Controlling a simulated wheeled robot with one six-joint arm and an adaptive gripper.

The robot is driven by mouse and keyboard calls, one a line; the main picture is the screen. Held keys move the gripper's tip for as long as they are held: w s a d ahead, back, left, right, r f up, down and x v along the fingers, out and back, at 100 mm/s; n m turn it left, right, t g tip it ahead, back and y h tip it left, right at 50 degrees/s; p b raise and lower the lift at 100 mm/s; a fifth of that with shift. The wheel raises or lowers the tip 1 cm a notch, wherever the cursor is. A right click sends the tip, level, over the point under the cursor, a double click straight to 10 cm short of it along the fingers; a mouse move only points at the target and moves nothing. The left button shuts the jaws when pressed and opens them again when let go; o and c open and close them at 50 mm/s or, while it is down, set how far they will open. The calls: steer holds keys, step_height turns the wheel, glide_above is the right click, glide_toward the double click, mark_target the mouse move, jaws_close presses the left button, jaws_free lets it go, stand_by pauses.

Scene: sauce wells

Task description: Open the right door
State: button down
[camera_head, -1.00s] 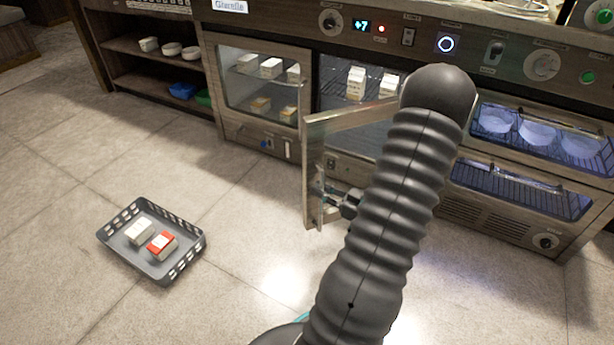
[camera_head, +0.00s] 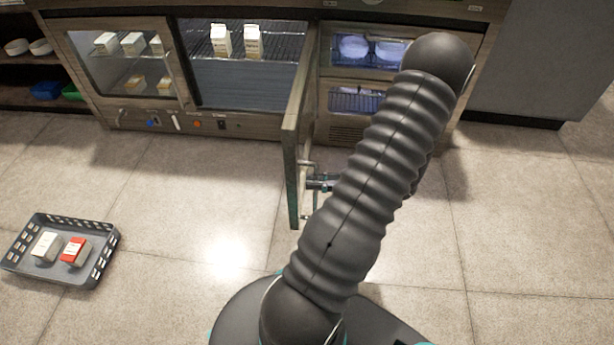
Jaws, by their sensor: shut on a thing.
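The right door (camera_head: 294,143) of the low cabinet stands swung out toward me, hinged at its right side, seen nearly edge-on. Behind it the right compartment (camera_head: 240,83) is exposed, with two white cartons (camera_head: 221,41) on its wire shelf. My gripper (camera_head: 312,184) is at the handle (camera_head: 305,172) on the door's right face and is shut on it; the fingertips are small and partly hidden by my arm. The left door (camera_head: 125,65) is closed, with several cartons behind its glass.
A grey basket (camera_head: 98,270) with a white box (camera_head: 46,247) and a red-and-white box (camera_head: 74,251) lies on the floor at left. Lit drawers with bowls (camera_head: 354,47) are right of the door. Floor in front of the cabinet is clear.

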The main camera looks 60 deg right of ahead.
steer(key=shift+s+d, duration=0.35)
steer(key=shift+s, duration=0.15)
steer(key=c, duration=1.2)
jaws_free()
steer(key=v, duration=1.2)
